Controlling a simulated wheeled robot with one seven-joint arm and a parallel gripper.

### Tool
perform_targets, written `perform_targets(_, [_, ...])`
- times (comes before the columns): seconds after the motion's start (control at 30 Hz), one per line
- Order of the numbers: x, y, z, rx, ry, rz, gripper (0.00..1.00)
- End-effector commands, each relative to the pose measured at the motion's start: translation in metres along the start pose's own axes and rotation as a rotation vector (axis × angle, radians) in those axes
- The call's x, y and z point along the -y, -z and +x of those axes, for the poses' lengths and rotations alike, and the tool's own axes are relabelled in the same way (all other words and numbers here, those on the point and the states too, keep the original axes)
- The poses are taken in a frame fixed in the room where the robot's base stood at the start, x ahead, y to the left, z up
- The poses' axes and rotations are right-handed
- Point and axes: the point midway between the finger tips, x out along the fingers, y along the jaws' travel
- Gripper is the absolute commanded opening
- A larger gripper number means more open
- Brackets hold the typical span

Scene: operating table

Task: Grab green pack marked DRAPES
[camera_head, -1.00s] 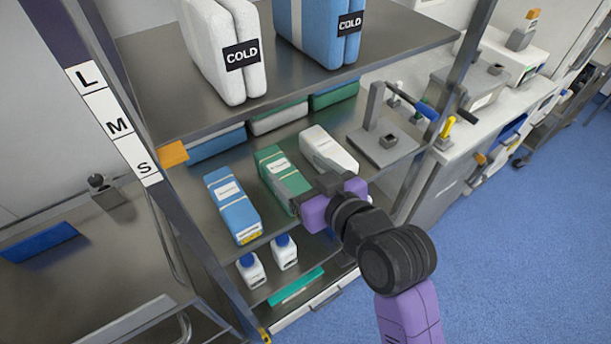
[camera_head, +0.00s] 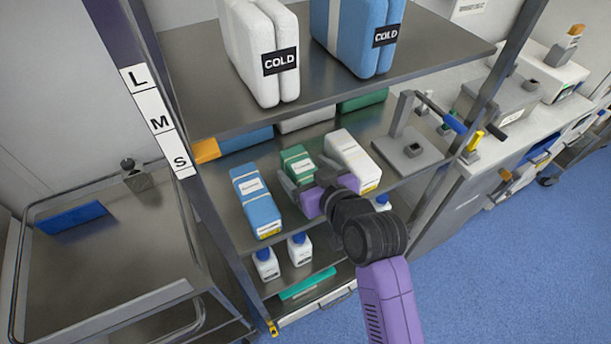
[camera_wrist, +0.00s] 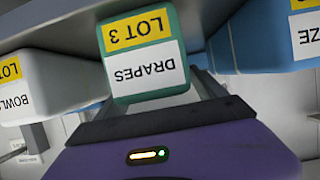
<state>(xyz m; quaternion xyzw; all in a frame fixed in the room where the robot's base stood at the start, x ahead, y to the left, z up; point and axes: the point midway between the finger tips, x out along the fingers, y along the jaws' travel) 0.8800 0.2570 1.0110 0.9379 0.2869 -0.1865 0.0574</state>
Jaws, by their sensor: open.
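The green pack marked DRAPES (camera_head: 298,162) lies on the middle shelf between a blue pack and a white pack. In the wrist view its labelled end (camera_wrist: 144,68) faces me, upside down, with a yellow LOT 3 strip. My gripper (camera_head: 304,174) is open at the near end of this pack. One finger shows along the pack's left side in the head view. The other finger is near its right side, and its tip is hard to make out. My gripper's purple body hides the pack's near lower part in the head view. I cannot tell whether the fingers touch it.
The blue pack (camera_head: 257,203) is close on the left and the white pack (camera_head: 353,160) close on the right. The upper shelf (camera_head: 215,95) with COLD packs hangs above. White bottles (camera_head: 300,250) stand below. A metal stand (camera_head: 408,150) is farther right.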

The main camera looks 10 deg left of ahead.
Motion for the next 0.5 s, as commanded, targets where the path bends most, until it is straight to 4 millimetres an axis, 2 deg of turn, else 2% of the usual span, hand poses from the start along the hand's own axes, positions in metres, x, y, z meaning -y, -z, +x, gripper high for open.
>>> perform_targets(0.17, [-0.0001,-0.0002,0.0001,0.0,0.0,0.0,0.8])
perform_targets(0.5, [0.0,-0.0002,-0.0002,0.0,0.0,0.0,0.15])
